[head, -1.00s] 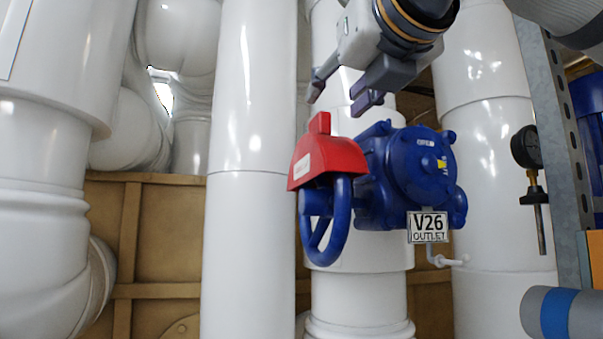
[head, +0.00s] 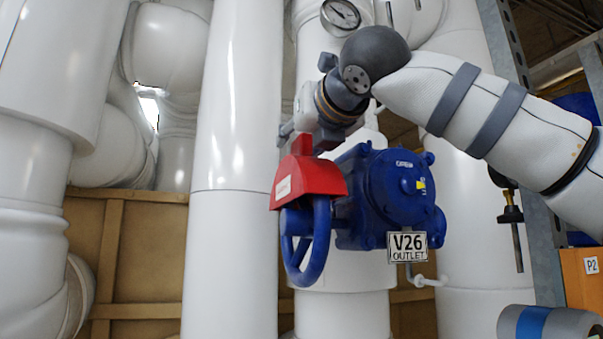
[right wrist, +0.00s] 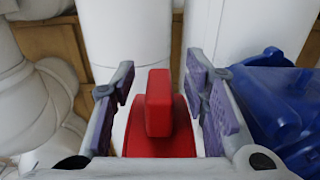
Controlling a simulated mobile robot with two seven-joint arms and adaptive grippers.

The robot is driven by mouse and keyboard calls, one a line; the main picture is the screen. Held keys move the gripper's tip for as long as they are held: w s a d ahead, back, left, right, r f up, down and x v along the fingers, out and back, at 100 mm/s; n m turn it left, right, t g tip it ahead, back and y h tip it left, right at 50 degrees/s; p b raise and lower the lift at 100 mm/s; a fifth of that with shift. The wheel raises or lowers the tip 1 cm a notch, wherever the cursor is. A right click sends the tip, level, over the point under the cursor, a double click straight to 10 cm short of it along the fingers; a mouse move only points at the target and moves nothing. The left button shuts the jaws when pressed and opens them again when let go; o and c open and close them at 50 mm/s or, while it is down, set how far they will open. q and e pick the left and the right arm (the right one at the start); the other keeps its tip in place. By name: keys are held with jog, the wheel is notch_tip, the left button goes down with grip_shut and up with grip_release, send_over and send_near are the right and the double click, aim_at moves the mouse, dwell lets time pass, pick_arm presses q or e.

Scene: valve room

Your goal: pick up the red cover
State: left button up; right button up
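The red cover (head: 312,178) sits over the top of the blue handwheel (head: 320,235) in the head view, with its raised tab upward. My right gripper (head: 303,130) is just above and behind the cover. In the right wrist view the open right gripper (right wrist: 158,74) has one finger on each side of the red cover's tab (right wrist: 159,105). Gaps show between the tab and both fingers, so it is not gripped. My left gripper is in neither view.
The blue valve body (head: 398,190) with its V26 OUTLET plate (head: 407,246) is right of the cover. White pipes (head: 235,150) stand behind and left. A gauge (head: 341,15) is above, and a grey metal upright (head: 543,245) stands at right.

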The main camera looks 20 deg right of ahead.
grip_shut()
jog(key=shift+s+r, duration=0.1)
jog(key=shift+r, duration=0.35)
notch_tip(320, 180, up, 6)
jog(key=shift+s+f, duration=0.1)
jog(key=shift+f, duration=0.05)
jog(key=shift+s+r, duration=0.1)
jog(key=shift+r, duration=0.1)
jog(key=s, duration=1.9)
jog(key=shift+d, duration=0.35)
